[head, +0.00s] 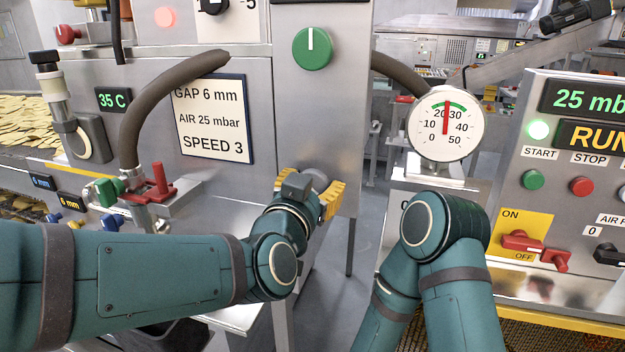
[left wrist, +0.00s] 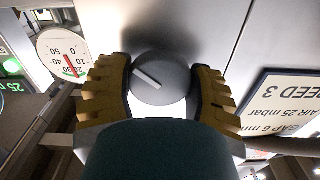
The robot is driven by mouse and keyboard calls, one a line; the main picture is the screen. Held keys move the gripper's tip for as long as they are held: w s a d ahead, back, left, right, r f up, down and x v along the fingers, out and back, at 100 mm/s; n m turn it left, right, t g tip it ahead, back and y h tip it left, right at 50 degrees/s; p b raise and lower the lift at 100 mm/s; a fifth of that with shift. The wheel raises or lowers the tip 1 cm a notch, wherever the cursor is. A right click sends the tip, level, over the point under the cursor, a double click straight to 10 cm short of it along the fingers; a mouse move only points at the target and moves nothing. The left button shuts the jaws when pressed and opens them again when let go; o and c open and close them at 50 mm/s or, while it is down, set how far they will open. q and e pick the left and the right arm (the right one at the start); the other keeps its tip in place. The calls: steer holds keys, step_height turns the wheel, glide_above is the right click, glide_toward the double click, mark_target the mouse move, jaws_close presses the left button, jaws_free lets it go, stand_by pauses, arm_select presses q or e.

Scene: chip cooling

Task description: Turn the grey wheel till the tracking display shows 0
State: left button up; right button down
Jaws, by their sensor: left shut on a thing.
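The grey wheel (left wrist: 165,80) is a round knob with a white pointer line, on a steel panel in the left wrist view. In the head view it is mostly hidden behind my left gripper (head: 309,190), below the green knob. My left gripper (left wrist: 160,90) is shut on the wheel, with one yellow finger on each side of it. I cannot make out a display marked as tracking in either view. My right arm shows at the lower right of the head view, but its gripper does not show.
A round pressure gauge (head: 446,124) stands right of the left gripper, its red needle between 20 and 30. A green knob (head: 312,48) sits above. A settings sign (head: 212,118) and red-handled valve (head: 158,182) are to the left. A control panel (head: 590,150) stands at right.

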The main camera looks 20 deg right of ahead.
arm_select(q)
steer(key=m+p, duration=0.1)
steer(key=m, duration=0.3)
steer(key=shift+m, duration=0.3)
steer(key=m+p, duration=0.1)
steer(key=m, duration=0.3)
steer(key=shift+m+p, duration=0.35)
steer(key=shift+m, duration=0.05)
steer(key=o, duration=1.2)
steer(key=v, duration=1.2)
